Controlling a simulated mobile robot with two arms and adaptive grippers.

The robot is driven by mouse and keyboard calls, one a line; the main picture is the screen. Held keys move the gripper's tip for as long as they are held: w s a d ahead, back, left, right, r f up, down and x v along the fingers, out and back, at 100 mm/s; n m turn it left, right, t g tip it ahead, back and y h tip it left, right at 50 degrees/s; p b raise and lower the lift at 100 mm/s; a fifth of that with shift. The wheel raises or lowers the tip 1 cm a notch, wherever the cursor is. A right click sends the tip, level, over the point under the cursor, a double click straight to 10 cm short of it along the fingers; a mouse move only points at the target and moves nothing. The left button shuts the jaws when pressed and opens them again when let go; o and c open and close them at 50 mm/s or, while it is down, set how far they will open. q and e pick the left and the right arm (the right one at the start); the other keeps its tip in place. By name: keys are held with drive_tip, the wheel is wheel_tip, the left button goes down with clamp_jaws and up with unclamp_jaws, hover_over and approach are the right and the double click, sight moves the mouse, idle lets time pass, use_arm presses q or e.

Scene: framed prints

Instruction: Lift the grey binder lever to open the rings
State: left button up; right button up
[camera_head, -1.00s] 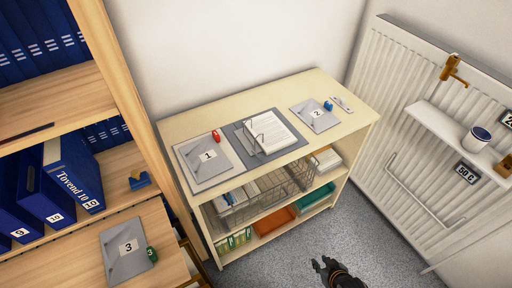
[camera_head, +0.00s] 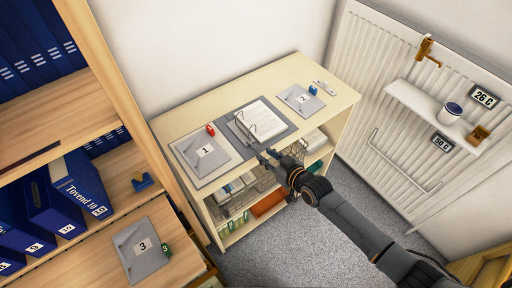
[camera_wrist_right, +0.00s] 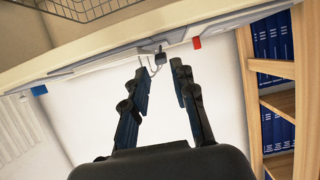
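The open grey binder (camera_head: 235,143) lies on top of the cream shelf unit, with a stack of white pages (camera_head: 262,116) and wire rings (camera_head: 243,129) along its left side. The rings look closed, but this is too small to be sure. My right gripper (camera_head: 268,157) is at the binder's front edge, apart from the rings. In the right wrist view its two fingers (camera_wrist_right: 163,78) are apart and empty. Beyond them show thin ring wires (camera_wrist_right: 151,63) and a small dark piece (camera_wrist_right: 158,50), possibly the lever. My left gripper is not in view.
Grey plates numbered 1 (camera_head: 205,158) and 2 (camera_head: 301,99) lie either side of the binder. A wire basket (camera_head: 262,181) is below the top. A wooden bookcase (camera_head: 120,95) with blue binders stands left, a radiator (camera_head: 365,70) right. Grey floor (camera_head: 290,235) is open in front.

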sight(256, 147)
drive_tip(key=x, duration=0.6)
drive_tip(key=shift+w+a+f+b, duration=0.1)
drive_tip(key=shift+w+a+b, duration=0.15)
drive_tip(key=shift+b, duration=0.1)
clamp_jaws()
